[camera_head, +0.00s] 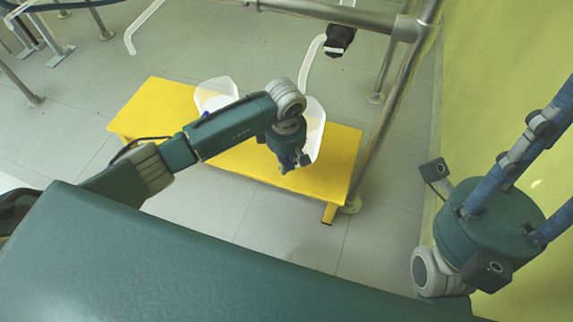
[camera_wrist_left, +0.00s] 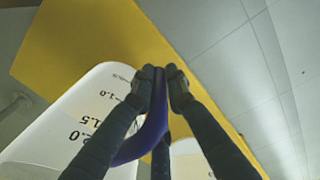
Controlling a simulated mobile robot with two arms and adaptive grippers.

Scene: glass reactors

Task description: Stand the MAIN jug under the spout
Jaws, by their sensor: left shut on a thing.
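Two white jugs stand on a low yellow bench (camera_head: 245,155): the left jug (camera_head: 215,92) and the right jug (camera_head: 314,115). I cannot read which is the MAIN one. My left gripper (camera_head: 288,163) is at the right jug, on its near side. In the left wrist view, the left gripper (camera_wrist_left: 165,75) is shut on the blue-purple handle (camera_wrist_left: 155,125) of a white jug (camera_wrist_left: 85,115) with black volume marks. A white curved spout pipe (camera_head: 307,68) comes down behind the right jug. My right gripper (camera_head: 500,225) shows at the right, its fingertips out of frame.
Another white spout pipe (camera_head: 138,32) hangs at the upper left. A grey metal frame (camera_head: 385,110) rises just right of the bench, with a dark fitting (camera_head: 340,40) near its top. A yellow-green wall (camera_head: 500,90) closes the right side. Tiled floor lies open in front.

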